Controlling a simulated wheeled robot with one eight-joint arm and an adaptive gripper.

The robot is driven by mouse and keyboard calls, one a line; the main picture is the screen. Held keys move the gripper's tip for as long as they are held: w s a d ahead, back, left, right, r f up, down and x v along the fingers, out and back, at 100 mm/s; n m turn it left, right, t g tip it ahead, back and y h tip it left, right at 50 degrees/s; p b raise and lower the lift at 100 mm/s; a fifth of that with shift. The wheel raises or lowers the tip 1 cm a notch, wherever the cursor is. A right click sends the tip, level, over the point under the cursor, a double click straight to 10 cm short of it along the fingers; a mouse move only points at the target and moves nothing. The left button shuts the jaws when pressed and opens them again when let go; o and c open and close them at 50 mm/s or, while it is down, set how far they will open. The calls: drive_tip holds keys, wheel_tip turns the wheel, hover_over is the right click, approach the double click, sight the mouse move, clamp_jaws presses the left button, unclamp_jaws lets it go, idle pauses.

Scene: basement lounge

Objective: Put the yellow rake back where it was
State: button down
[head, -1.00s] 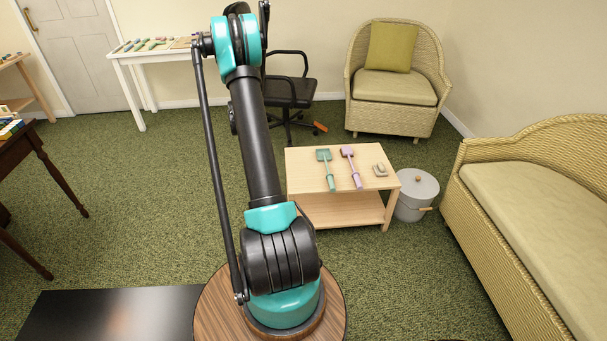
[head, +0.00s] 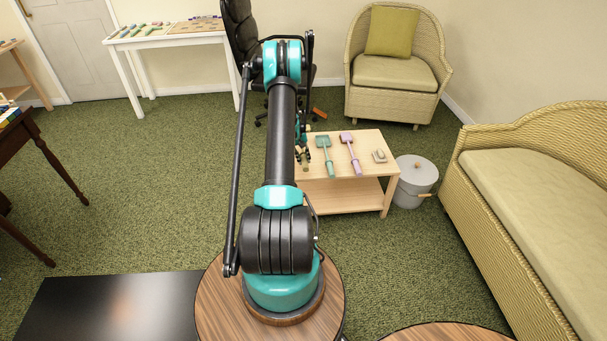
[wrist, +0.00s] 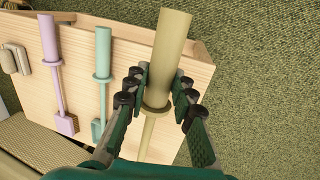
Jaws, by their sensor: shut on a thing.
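The yellow rake (wrist: 165,60) shows in the wrist view as a pale yellow handle with a collar and a thinner shaft. My gripper (wrist: 160,92) is shut on it near the collar. The rake's head is hidden behind my gripper. The handle appears over the left end of the light wooden table (wrist: 80,110); I cannot tell whether it touches the top. In the head view my gripper (head: 302,152) is at the table's (head: 345,166) left end, partly hidden by my arm.
On the table lie a green tool (head: 324,150), a purple tool (head: 348,148) and a small grey object (head: 379,156). A grey lidded bin (head: 412,180) stands right of the table, near the wicker sofa (head: 540,190). An office chair (head: 243,40) and wicker armchair (head: 395,75) stand behind.

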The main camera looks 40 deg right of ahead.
drive_tip(key=x, duration=0.3)
drive_tip(key=w+a+x, duration=0.1)
drive_tip(key=x, duration=0.6)
drive_tip(key=shift+w+a+f, duration=0.2)
drive_tip(key=shift+w+a, duration=0.05)
drive_tip(key=shift+a, duration=0.15)
drive_tip(key=c, duration=1.6)
unclamp_jaws()
drive_tip(key=shift+o, duration=0.2)
